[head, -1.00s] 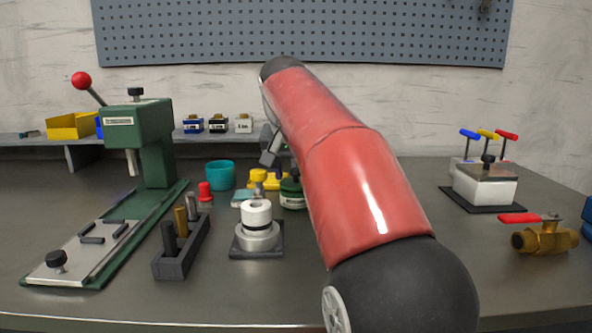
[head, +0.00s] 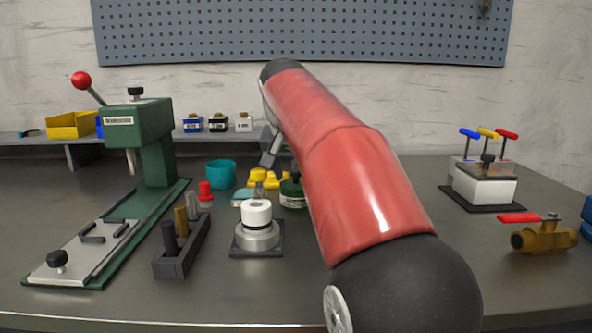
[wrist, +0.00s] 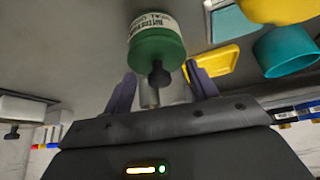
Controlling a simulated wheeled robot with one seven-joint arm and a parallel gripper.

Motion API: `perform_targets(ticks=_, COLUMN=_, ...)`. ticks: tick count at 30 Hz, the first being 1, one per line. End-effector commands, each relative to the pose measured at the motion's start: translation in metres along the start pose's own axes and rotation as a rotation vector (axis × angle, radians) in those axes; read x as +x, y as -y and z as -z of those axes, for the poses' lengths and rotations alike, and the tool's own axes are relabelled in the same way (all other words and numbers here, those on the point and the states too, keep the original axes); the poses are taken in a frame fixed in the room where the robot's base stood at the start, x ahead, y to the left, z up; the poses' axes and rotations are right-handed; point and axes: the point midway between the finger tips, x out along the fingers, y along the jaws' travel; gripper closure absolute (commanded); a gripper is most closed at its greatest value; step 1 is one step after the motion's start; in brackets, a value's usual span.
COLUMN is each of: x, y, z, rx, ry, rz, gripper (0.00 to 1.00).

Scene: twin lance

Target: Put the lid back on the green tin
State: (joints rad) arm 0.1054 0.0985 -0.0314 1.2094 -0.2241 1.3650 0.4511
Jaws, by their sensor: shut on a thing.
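The green tin (head: 292,201) stands on the bench beside my arm, with its cream label showing. In the wrist view the tin (wrist: 152,24) is at the top centre. Its green lid (wrist: 158,50) is against the tin's labelled body, with the black knob (wrist: 159,76) pointing toward my gripper (wrist: 162,80). The two fingers lie on either side of the knob, shut on the lid by it, though the contact itself is unclear. In the head view my arm largely hides the gripper. I cannot tell whether the lid is fully seated.
A teal cup (head: 221,174) and yellow pieces (head: 262,178) stand left of the tin. A white roll on a metal stand (head: 257,235) is in front. A green press (head: 150,140) is at left. A white box with levers (head: 485,185) and a brass valve (head: 540,238) are at right.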

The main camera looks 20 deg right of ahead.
Motion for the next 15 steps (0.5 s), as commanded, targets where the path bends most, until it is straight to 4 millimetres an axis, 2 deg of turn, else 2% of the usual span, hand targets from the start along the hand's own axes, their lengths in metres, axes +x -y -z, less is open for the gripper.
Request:
perform_targets(ticks=6, x=-0.0001, y=0.0, z=0.0001, rx=0.0, ry=-0.001, rz=0.0, gripper=0.64)
perform_targets(ticks=7, x=-0.0001, y=0.0, z=0.0001, rx=0.0, ry=-0.001, rz=0.0, gripper=0.41)
perform_targets(ticks=12, x=-0.0002, y=0.0, z=0.0001, rx=0.0, ry=-0.001, rz=0.0, gripper=0.18)
perform_targets(ticks=15, x=-0.0001, y=0.0, z=0.0001, rx=0.0, ry=-0.001, rz=0.0, gripper=0.16)
